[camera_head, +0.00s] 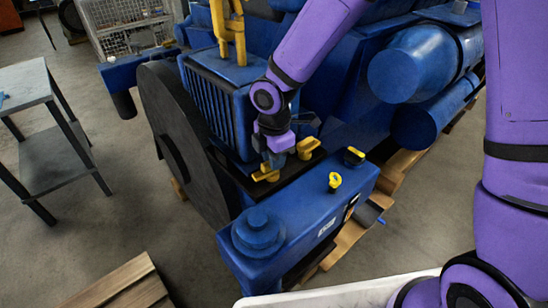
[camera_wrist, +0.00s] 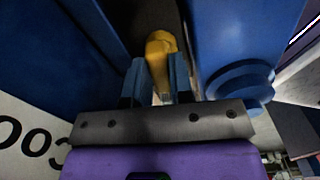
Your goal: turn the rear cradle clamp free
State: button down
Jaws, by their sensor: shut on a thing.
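My gripper (camera_head: 270,160) points down beside the blue grille block, over a dark ledge (camera_head: 323,153). A yellow clamp handle (camera_head: 265,174) is just below its fingers in the head view. In the wrist view my gripper (camera_wrist: 160,84) has its two blue-grey fingers closed on either side of a yellow clamp handle (camera_wrist: 161,48). A second yellow clamp (camera_head: 308,148) stands to the right on the same ledge, apart from the fingers. The lower end of the held clamp is hidden, and its turn angle is hard to judge.
A large dark disc (camera_head: 178,140) stands left of the gripper. A blue box with a round cap (camera_head: 258,230) lies in front, with small yellow fittings (camera_head: 335,181) on top. Blue cylinders (camera_head: 414,65) are at the right. A grey side table (camera_head: 52,150) stands at the far left on open floor.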

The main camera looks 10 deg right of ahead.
jog(key=shift+w+n, duration=0.1)
jog(key=shift+n, duration=0.6)
jog(key=c, duration=1)
grip_release()
notch_tip(320, 180, up, 11)
jog(key=shift+f, duration=0.1)
